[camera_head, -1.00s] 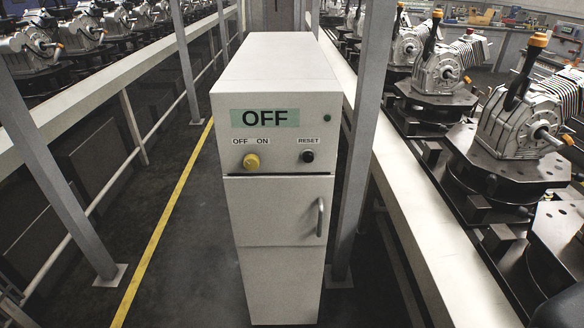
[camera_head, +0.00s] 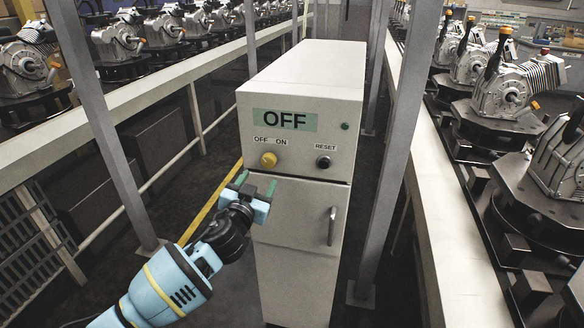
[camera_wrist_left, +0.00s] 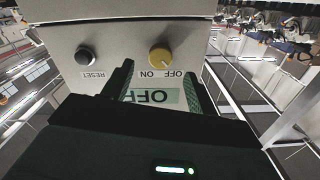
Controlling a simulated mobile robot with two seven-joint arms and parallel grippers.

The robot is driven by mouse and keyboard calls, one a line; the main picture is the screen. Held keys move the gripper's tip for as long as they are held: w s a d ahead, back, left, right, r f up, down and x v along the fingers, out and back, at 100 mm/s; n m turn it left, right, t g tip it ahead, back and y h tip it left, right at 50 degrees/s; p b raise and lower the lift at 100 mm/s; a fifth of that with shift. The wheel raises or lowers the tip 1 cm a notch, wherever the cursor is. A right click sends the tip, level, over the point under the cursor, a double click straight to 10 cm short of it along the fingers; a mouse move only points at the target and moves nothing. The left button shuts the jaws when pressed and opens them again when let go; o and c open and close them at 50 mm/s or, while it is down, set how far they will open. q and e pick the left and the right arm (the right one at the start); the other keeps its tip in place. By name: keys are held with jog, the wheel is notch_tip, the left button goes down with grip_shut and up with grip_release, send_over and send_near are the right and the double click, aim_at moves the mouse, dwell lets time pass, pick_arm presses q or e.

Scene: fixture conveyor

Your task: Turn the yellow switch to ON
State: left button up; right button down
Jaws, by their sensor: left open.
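The yellow switch (camera_head: 268,160) is a round knob on the front of a white cabinet (camera_head: 305,88), under the words OFF and ON. The sign (camera_head: 285,120) above it reads OFF. My left gripper (camera_head: 256,184) is open and empty, with green fingertips just below the knob in the head view. In the left wrist view the panel is upside down. There the knob (camera_wrist_left: 159,57) shows between and beyond the open fingers (camera_wrist_left: 160,76), not touched. My right gripper is not in view.
A black RESET button (camera_head: 323,162) is right of the knob. A door handle (camera_head: 331,226) is lower on the cabinet. Metal posts (camera_head: 392,130) stand close on both sides. Conveyors with machine parts (camera_head: 508,85) run left and right.

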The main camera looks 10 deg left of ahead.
aim_at(267, 165)
pick_arm(q)
jog(key=shift+w+a+r, duration=0.15)
jog(key=shift+w, duration=0.05)
jog(key=w, duration=0.7)
jog(key=shift+d+b, duration=0.2)
jog(key=shift+b, duration=0.15)
jog(key=shift+w, duration=0.3)
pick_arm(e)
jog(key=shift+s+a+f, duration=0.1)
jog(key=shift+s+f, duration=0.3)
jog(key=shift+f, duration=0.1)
pick_arm(q)
jog(key=c, duration=1)
